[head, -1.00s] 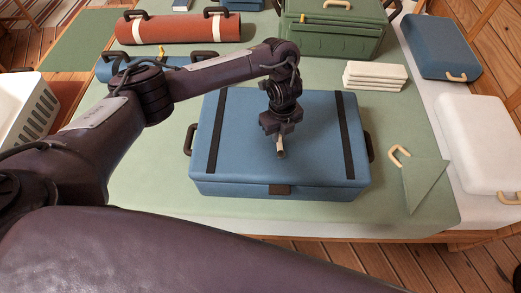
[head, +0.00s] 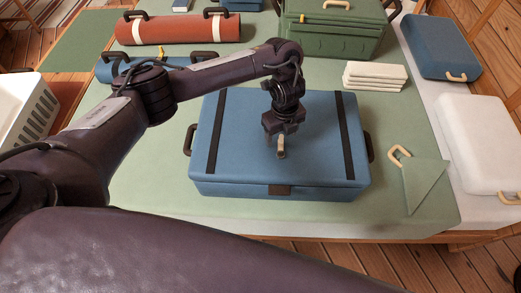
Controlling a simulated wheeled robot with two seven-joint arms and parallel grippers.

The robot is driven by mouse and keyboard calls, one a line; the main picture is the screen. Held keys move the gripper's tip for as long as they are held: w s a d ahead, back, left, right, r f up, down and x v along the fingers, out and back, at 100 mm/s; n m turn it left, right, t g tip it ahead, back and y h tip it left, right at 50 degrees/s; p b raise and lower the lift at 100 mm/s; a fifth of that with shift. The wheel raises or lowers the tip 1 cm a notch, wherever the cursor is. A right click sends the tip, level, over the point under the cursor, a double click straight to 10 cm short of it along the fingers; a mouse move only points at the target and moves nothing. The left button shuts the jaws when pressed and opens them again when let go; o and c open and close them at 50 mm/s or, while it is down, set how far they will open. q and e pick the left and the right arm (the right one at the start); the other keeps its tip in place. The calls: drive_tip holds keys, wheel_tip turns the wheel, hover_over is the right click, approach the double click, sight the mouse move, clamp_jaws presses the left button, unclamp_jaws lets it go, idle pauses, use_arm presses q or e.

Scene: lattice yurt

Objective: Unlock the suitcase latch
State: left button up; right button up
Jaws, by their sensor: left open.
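The blue suitcase (head: 240,165) lies flat and closed on the green cloth, with two dark straps over its lid and a dark handle at each side. A brown latch (head: 279,190) sits at the middle of its front edge. My left gripper (head: 281,153) is open and points down over the front half of the lid, behind the latch and apart from it. Whether its fingertips touch the lid is hard to tell. My right gripper is not visible.
A green case (head: 335,42) stands at the back, with white stacked slabs (head: 375,75) before it. A rolled orange mat (head: 180,30) lies at the back left. A white case (head: 482,145) and another blue case (head: 440,47) are at the right. The cloth in front of the suitcase is clear.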

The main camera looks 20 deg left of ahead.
sight(281, 135)
use_arm(q)
wheel_tip(281, 135, up, 7)
drive_tip(key=p, duration=0.7)
idle(0.3)
wheel_tip(281, 135, up, 8)
drive_tip(key=p, duration=0.2)
drive_tip(key=shift+p, duration=0.3)
drive_tip(key=shift+s+f, duration=0.1)
drive_tip(key=shift+f, duration=0.1)
idle(0.4)
